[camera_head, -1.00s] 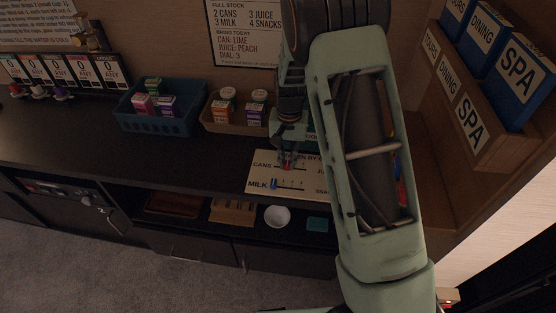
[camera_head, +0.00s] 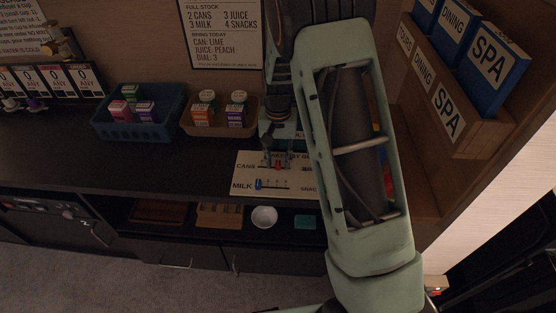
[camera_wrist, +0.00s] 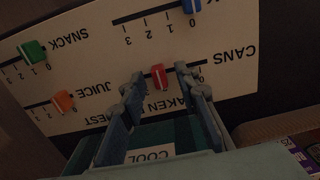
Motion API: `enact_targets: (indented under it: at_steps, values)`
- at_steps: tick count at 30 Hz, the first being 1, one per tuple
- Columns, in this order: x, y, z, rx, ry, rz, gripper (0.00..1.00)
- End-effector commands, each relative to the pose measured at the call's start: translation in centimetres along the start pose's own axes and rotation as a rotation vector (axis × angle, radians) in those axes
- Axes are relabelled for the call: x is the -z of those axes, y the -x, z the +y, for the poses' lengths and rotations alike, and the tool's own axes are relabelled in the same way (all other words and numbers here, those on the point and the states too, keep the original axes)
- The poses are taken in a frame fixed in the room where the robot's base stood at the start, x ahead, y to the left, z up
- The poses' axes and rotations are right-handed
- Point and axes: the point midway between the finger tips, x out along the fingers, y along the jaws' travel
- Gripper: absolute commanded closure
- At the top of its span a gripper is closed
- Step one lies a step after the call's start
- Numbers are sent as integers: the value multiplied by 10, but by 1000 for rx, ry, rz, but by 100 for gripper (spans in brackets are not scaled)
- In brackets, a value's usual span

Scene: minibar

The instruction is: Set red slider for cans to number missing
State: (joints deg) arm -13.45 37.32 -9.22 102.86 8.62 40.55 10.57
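The red slider knob (camera_head: 278,165) sits in the CANS row of the cream board (camera_head: 243,176). In the wrist view the board is upside down, and the red knob (camera_wrist: 158,77) stands away from the 0 end. Its exact number is hidden by my fingers. My gripper (camera_wrist: 160,81) reaches down at the board, with its two fingertips on either side of the red knob and visible gaps. The blue knob (camera_wrist: 192,6) is in the MILK row at its 0 end. A sign (camera_head: 222,32) on the wall reads full stock 2 cans, 3 milk, 3 juice, 4 snacks.
Green (camera_wrist: 33,52) and orange (camera_wrist: 63,100) knobs sit in the SNACK and JUICE rows. A blue basket (camera_head: 140,130) and a tan tray (camera_head: 218,131) with cartons and cans stand left of my gripper. Blue SPA and DINING boxes (camera_head: 493,58) stand at the right.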

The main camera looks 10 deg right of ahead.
Motion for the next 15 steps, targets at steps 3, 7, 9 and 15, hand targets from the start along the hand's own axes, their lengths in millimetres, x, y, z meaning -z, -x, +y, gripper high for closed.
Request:
enact_targets:
  at_steps: [3, 7, 9, 15]
  values:
    - [1, 18, -1, 2, -1, 5, 71]
    - [2, 46, 0, 2, 1, 7, 71]
    - [2, 62, 0, 2, 1, 6, 71]
    - [1, 98, 0, 1, 0, 4, 71]
